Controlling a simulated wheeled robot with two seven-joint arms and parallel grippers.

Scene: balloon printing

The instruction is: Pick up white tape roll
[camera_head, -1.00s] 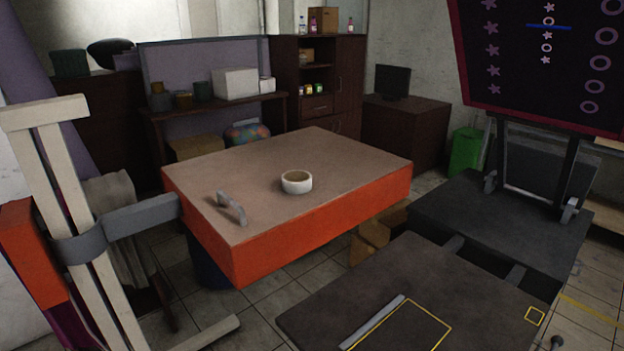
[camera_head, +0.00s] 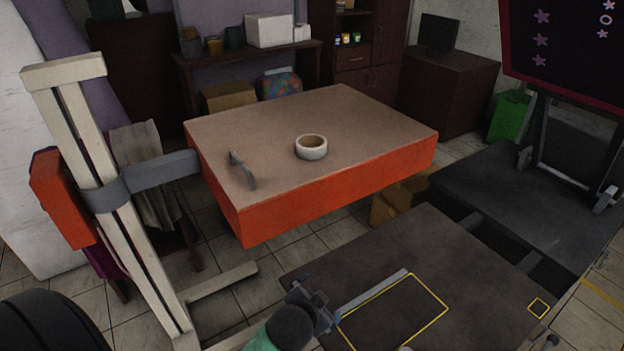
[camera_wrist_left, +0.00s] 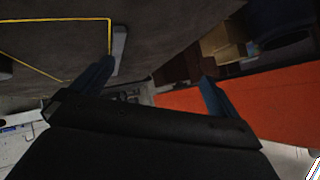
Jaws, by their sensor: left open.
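The white tape roll (camera_head: 311,147) lies flat on the brown top of the orange-sided box-like platform (camera_head: 330,190) in the head view. My left gripper (camera_head: 313,294) has come in at the bottom of the head view, well below and in front of the tape roll and apart from it. In the left wrist view its two fingers (camera_wrist_left: 155,85) stand wide apart with nothing between them. The tape roll is not in the left wrist view. My right gripper is in neither view.
A grey handle (camera_head: 243,170) stands on the platform left of the tape. A white frame with a grey clamp (camera_head: 165,171) holds the platform's left side. A dark table (camera_head: 470,285) with yellow outlines and a grey bar (camera_head: 372,291) lies in front. The platform top around the tape is clear.

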